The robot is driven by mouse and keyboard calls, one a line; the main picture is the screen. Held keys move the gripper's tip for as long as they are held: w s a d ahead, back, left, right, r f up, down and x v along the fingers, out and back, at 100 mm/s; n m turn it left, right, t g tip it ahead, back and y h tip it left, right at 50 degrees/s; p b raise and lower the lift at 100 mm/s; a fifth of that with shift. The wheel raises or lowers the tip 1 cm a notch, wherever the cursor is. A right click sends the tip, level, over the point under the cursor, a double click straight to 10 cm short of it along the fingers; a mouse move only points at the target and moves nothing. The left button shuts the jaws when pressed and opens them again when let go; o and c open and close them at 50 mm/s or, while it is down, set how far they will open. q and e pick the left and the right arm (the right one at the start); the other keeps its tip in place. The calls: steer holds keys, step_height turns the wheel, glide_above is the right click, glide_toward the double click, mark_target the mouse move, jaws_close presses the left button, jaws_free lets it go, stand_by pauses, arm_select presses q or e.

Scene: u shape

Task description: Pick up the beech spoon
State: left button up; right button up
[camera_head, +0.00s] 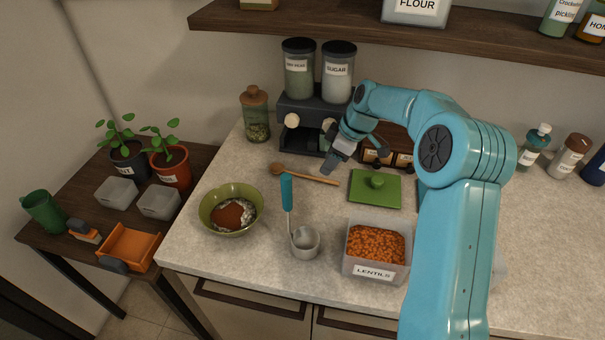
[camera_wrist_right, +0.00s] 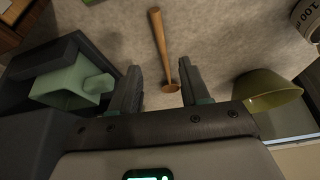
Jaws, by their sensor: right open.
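The beech spoon (camera_head: 308,176) lies flat on the counter, its round end to the left and its handle running right. My right gripper (camera_head: 331,167) is above the counter near the handle's right part, tilted downward. In the right wrist view the spoon (camera_wrist_right: 160,42) runs from the top down to between the open fingers of the right gripper (camera_wrist_right: 161,67). One spoon end lies low in the gap, close to the gripper's body. The gap holds nothing gripped; the spoon seems to rest on the counter. My left gripper is out of view.
A green bowl (camera_head: 212,199) is front left, a metal scoop (camera_head: 304,243) in front, a green lid (camera_head: 361,187) to the right, and a lentils container (camera_head: 349,262) front right. A shelf (camera_head: 330,22) hangs above.

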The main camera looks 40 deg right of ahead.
mark_target(317, 177)
steer(key=shift+w+a+f, duration=0.1)
steer(key=shift+a+f, duration=0.2)
steer(key=shift+f, duration=0.25)
steer(key=p+x, duration=0.1)
steer(key=x, duration=0.3)
steer(key=shift+w+a+f, duration=0.15)
steer(key=shift+w+f, duration=0.05)
steer(key=shift+w, duration=0.05)
jaws_close()
